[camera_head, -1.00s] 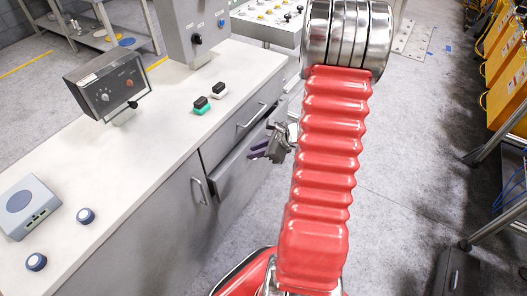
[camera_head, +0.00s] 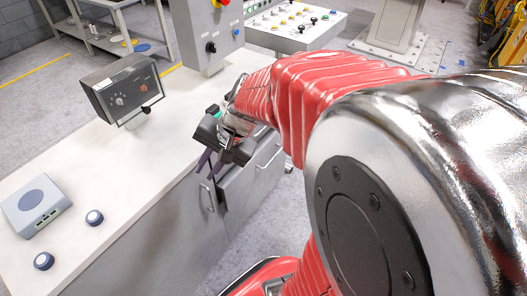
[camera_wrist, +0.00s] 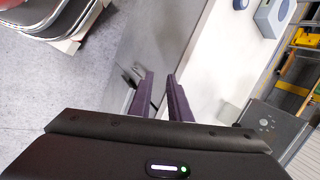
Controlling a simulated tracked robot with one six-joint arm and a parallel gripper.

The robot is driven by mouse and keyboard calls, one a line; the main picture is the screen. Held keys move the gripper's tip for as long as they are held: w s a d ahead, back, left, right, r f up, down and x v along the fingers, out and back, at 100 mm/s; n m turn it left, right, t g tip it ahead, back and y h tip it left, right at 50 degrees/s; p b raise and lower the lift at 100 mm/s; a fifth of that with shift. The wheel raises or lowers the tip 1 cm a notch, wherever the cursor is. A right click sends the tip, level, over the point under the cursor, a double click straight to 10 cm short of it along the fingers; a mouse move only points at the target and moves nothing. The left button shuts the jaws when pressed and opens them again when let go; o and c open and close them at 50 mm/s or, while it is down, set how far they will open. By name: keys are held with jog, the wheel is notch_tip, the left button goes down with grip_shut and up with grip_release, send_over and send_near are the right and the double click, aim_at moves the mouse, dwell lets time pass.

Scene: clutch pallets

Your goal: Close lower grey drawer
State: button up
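The lower grey drawer (camera_head: 246,186) is in the cabinet under the white worktop, right of a door with a vertical handle. Its bar handle (camera_head: 269,158) shows, and a dark gap at its left edge suggests it stands somewhat out. My arm hides the drawer above it. My gripper (camera_head: 206,163) has dark purple fingers and hangs by the worktop's front edge, left of the drawer handle and apart from it. In the wrist view my gripper (camera_wrist: 160,76) has a narrow gap between its fingers, with nothing held. A metal handle (camera_wrist: 132,75) shows left of the fingers.
The white worktop (camera_head: 120,170) carries a grey box (camera_head: 37,205), two round blue knobs and a dark control box (camera_head: 124,90). A green-and-black switch (camera_head: 213,111) is close behind my gripper. Grey floor lies open in front of the cabinet.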

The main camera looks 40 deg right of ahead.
jog(key=s+a+r+n+t+h, duration=0.1)
jog(key=s+a+r+n+h, duration=0.2)
jog(key=s+r+n, duration=0.5)
jog(key=s+a+n, duration=0.1)
jog(key=s+n, duration=0.1)
jog(key=n, duration=0.1)
jog(key=shift+a+r+h, duration=0.2)
jog(key=shift+r+h, duration=0.1)
jog(key=shift+h, duration=0.1)
jog(key=shift+a, duration=0.1)
